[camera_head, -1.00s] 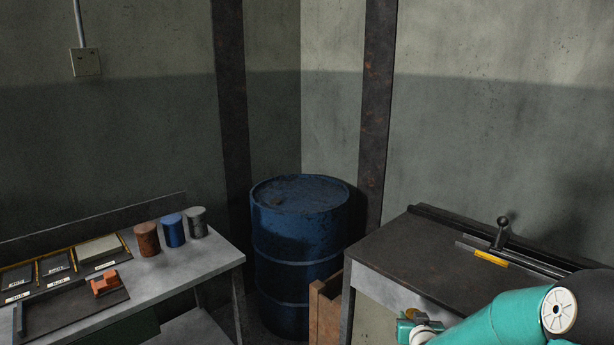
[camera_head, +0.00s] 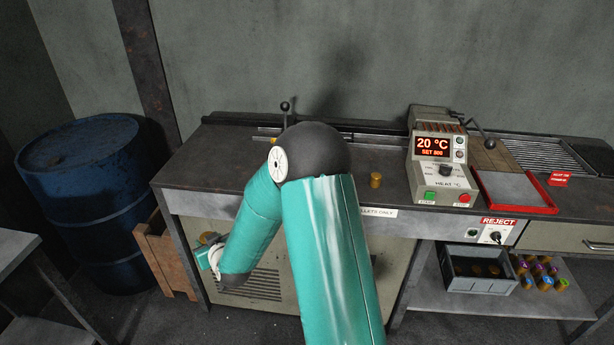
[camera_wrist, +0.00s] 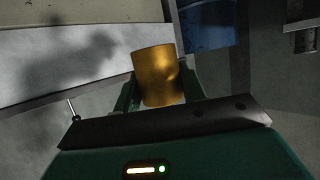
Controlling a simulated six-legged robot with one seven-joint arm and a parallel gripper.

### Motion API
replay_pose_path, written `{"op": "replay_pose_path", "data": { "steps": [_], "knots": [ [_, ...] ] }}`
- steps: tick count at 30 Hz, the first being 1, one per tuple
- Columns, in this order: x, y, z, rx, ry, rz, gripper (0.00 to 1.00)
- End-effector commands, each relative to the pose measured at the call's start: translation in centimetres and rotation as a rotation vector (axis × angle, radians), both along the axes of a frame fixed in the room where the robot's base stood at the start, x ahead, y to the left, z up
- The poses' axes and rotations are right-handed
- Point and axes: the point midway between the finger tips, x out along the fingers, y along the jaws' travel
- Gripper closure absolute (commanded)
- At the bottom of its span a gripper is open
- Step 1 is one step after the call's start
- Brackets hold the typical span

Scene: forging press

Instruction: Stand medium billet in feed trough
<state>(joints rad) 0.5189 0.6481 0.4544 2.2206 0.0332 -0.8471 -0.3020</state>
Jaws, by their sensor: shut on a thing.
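My gripper (camera_wrist: 160,98) shows in the wrist view, its two green fingers on either side of a brass-coloured billet (camera_wrist: 157,73). It is shut on this billet, which looks nearly upright in that picture. Whether it is the medium one I cannot tell. A long dark channel with rails (camera_head: 385,136), perhaps the feed trough, runs along the bench's back, partly hidden by my arm. A small brass billet (camera_head: 376,180) stands on the bench right of my arm.
A heater box (camera_head: 440,172) reading 20 °C and a red-rimmed tray (camera_head: 512,190) stand on the bench's right. A grey bin (camera_head: 480,284) and several coloured-top billets (camera_head: 540,272) are on the shelf below. A blue drum (camera_head: 90,200) and wooden crate (camera_head: 165,255) are at left.

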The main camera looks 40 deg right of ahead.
Motion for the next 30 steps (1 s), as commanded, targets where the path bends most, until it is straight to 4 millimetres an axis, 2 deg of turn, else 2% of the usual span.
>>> {"op": "replay_pose_path", "data": {
  "steps": [1, 3, 11, 17, 21, 25, 30],
  "knots": [
    [0.3, -2.3, 1.3, -0.005, -0.01, -0.029, 1.0],
    [0.5, -5.1, 2.7, -0.005, -0.011, -0.062, 1.0],
    [-0.8, -15.5, 7.7, -0.005, -0.009, -0.186, 1.0],
    [-3.4, -23.2, 11.5, -0.007, -0.009, -0.29, 1.0],
    [-6.0, -28.3, 14.0, -0.007, -0.007, -0.365, 1.0],
    [-8.6, -32.2, 16.1, -0.006, -0.006, -0.433, 1.0],
    [-11.0, -35.3, 17.8, -0.005, -0.005, -0.489, 1.0]
  ]
}}
